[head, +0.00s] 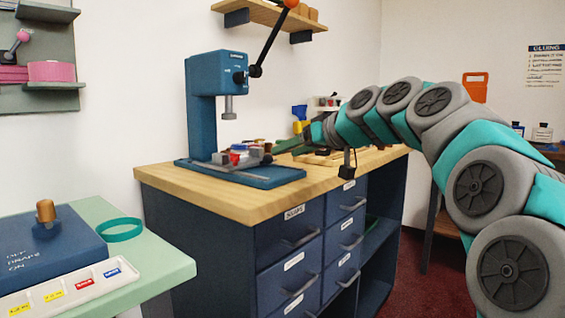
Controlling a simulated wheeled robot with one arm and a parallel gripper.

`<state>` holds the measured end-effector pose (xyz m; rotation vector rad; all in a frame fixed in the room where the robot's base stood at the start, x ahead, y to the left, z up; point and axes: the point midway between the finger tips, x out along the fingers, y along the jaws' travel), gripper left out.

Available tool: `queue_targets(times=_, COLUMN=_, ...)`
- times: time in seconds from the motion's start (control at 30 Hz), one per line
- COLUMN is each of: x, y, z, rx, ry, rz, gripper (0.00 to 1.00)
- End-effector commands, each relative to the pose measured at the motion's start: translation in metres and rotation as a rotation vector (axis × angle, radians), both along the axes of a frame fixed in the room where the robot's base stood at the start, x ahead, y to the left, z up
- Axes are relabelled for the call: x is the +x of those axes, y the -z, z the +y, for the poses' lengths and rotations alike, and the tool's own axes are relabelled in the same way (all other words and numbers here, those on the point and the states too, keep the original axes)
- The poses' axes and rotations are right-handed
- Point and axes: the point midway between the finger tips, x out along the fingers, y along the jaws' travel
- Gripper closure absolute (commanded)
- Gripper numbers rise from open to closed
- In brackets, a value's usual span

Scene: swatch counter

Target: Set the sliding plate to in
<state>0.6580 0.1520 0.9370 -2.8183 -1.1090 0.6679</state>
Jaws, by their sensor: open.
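The blue press (205,100) stands on the wooden counter. Its lever slants up to an orange-red ball. The sliding plate appears to be the grey piece (228,166) low on the press base (270,177), below the ram. Small red, white and blue bits sit on or by it, so its exact position is hard to read. My gripper (279,147) comes in from the right and points left, just right of these bits. Its fingers are small and partly lost among things behind. It is open, and I see nothing held. I cannot tell whether it touches the plate.
Wooden counter (160,178) with dark blue drawers below. At front left, a pale green table (165,262) bears a blue block with a copper knob, a teal ring (120,230) and a labelled white strip (70,291). A shelf (262,12) hangs above the press.

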Motion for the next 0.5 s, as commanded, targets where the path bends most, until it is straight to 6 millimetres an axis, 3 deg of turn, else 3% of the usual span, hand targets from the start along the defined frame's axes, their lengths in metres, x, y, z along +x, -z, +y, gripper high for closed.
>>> queue_targets(times=0.5, x=0.045, y=0.026, z=0.043, rx=0.001, ry=0.001, rz=0.001, gripper=0.39)
